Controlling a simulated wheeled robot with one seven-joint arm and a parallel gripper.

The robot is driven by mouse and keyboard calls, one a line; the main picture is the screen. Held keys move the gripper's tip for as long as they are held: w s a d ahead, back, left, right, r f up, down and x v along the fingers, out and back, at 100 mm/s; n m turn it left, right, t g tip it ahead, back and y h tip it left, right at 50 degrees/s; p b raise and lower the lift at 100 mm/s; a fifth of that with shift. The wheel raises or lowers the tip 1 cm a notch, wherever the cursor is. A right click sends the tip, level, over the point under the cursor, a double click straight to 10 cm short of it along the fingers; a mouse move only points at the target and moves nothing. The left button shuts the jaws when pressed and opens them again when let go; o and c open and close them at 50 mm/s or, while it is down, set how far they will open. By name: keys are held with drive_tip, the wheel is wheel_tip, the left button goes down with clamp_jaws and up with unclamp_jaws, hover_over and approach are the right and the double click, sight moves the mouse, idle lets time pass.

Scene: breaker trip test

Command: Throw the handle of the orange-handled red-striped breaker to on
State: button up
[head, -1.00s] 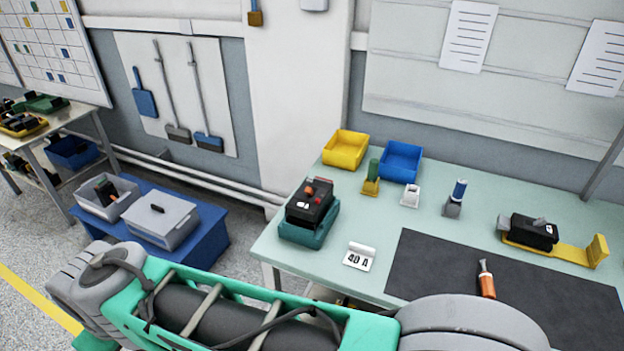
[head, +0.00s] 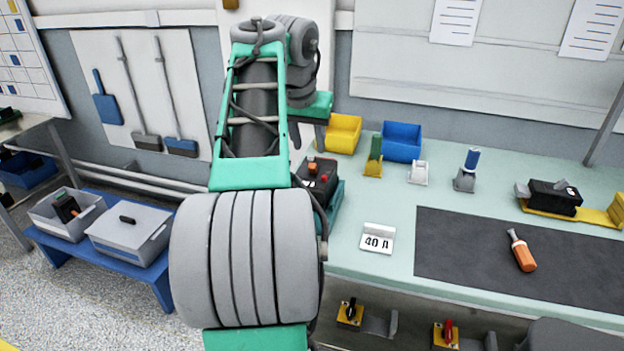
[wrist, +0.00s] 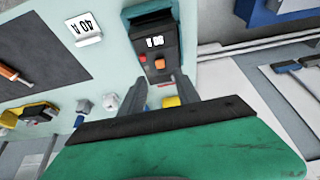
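The breaker with the orange handle (head: 318,182) is a dark block on a teal base at the table's left end, partly hidden behind my arm in the head view. In the wrist view the breaker (wrist: 162,42) shows at top centre, with its orange handle (wrist: 159,63) and a red patch beside it. I cannot make out the stripe clearly. My gripper (wrist: 159,88) is open and empty, its two grey fingers apart, pointing toward the breaker without visible contact. In the head view my gripper (head: 316,128) is above and behind the breaker, its fingers mostly hidden.
A "40 A" card (head: 377,239) stands right of the breaker. Yellow (head: 343,134) and blue bins (head: 402,142) stand behind. A second dark breaker (head: 553,196) sits on a yellow base at right. An orange-handled screwdriver (head: 522,252) lies on the dark mat (head: 455,250).

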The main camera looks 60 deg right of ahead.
sight(312, 164)
drive_tip(key=b+x, duration=0.3)
drive_tip(key=x, duration=0.4)
drive_tip(key=shift+d+f, duration=0.1)
drive_tip(key=shift+d, duration=0.05)
drive_tip(key=shift+w, duration=0.1)
clamp_jaws()
